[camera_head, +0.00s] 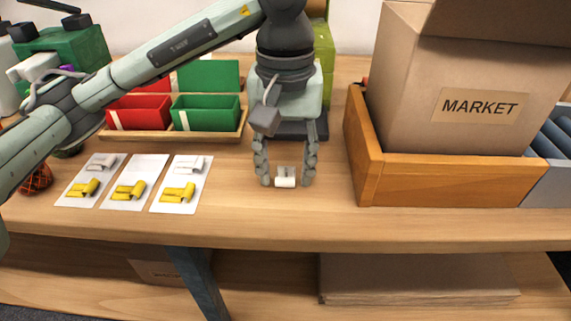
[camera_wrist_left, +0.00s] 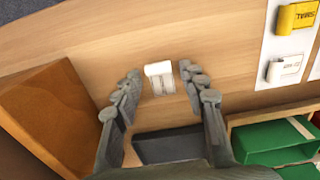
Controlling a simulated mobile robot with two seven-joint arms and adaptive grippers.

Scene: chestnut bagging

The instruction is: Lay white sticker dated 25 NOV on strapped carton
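A small white sticker (camera_head: 285,180) with a curled edge lies between the spread fingers of my left gripper (camera_head: 286,183), with a gap on each side. In the left wrist view the sticker (camera_wrist_left: 160,77) shows between the open fingertips (camera_wrist_left: 160,84), touching neither; its print cannot be read. Other white stickers (camera_head: 189,165) (camera_head: 102,161) lie on the left and right white cards; the middle card holds only a yellow one (camera_head: 130,190). An open carton (camera_head: 420,110) labelled MARKET stands at right; no strap is visible on it. My right gripper is out of view.
The carton sits in an orange wooden tray (camera_head: 440,182). Red (camera_head: 140,112) and green bins (camera_head: 205,113) stand in a wooden rack behind the cards. A blue-grey container (camera_head: 552,180) is at far right. The table front by my left gripper is clear.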

